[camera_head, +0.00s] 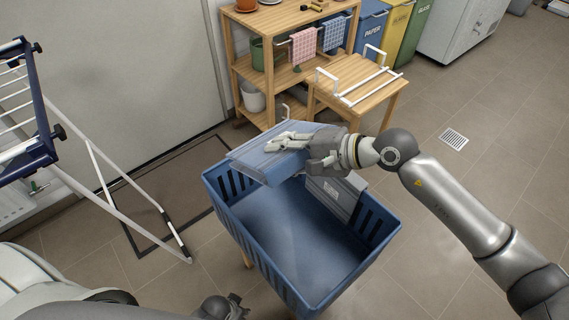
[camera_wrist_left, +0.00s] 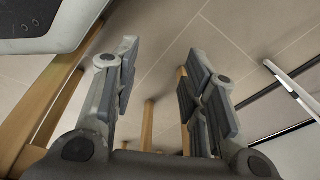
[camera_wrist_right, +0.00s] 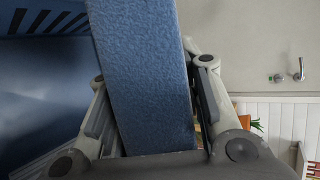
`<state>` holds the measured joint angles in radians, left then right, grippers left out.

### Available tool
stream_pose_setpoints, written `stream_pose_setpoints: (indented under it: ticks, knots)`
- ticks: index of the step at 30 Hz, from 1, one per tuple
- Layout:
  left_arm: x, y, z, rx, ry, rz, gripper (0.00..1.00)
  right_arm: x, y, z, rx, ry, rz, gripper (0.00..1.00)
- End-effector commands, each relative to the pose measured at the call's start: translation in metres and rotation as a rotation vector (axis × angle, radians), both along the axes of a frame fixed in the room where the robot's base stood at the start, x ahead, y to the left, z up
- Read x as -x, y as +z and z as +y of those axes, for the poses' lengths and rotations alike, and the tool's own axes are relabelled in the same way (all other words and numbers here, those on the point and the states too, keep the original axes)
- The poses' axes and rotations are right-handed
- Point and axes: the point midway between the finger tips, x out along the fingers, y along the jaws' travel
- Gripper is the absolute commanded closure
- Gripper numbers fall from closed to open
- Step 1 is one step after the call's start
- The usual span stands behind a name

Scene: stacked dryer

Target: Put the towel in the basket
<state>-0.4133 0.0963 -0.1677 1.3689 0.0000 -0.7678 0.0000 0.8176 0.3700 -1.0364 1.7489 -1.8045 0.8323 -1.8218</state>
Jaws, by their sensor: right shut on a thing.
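A blue towel (camera_head: 265,168), folded flat, is held over the far left part of the blue basket (camera_head: 345,268). My right gripper (camera_head: 300,150) is shut on it; in the right wrist view the blue cloth (camera_wrist_right: 145,75) lies between the fingers. The part of the basket floor in view looks bare. Whether the towel touches the basket rim, I cannot tell. My left gripper (camera_head: 225,308) is low at the bottom edge, left of the basket. In the left wrist view its fingers (camera_wrist_left: 160,90) are apart with nothing between them.
The basket stands on wooden legs. A drying rack (camera_head: 110,170) is at the left. A wooden shelf (camera_head: 270,65) and a small wooden table (camera_head: 385,108) stand behind the basket. Coloured bins (camera_head: 395,30) are at the back. The tiled floor at the right is clear.

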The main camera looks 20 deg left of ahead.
Motion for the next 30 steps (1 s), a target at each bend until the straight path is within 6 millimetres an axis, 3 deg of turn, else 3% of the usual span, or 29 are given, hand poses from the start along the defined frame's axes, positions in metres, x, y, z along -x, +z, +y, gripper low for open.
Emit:
stream_pose_setpoints:
  ticks: [8,18,30]
  knots:
    - [-0.015,0.014,-0.002,0.002,0.003,-0.016,0.60,-0.001,-0.015,0.002,-0.009,-0.005,-0.003,0.98]
    - [-0.039,0.058,-0.005,0.005,0.008,-0.043,0.60,-0.001,-0.052,0.002,-0.007,-0.004,-0.004,0.98]
    - [-0.054,0.114,-0.007,0.007,0.013,-0.072,0.60,-0.001,-0.087,0.002,-0.007,-0.005,-0.005,0.98]
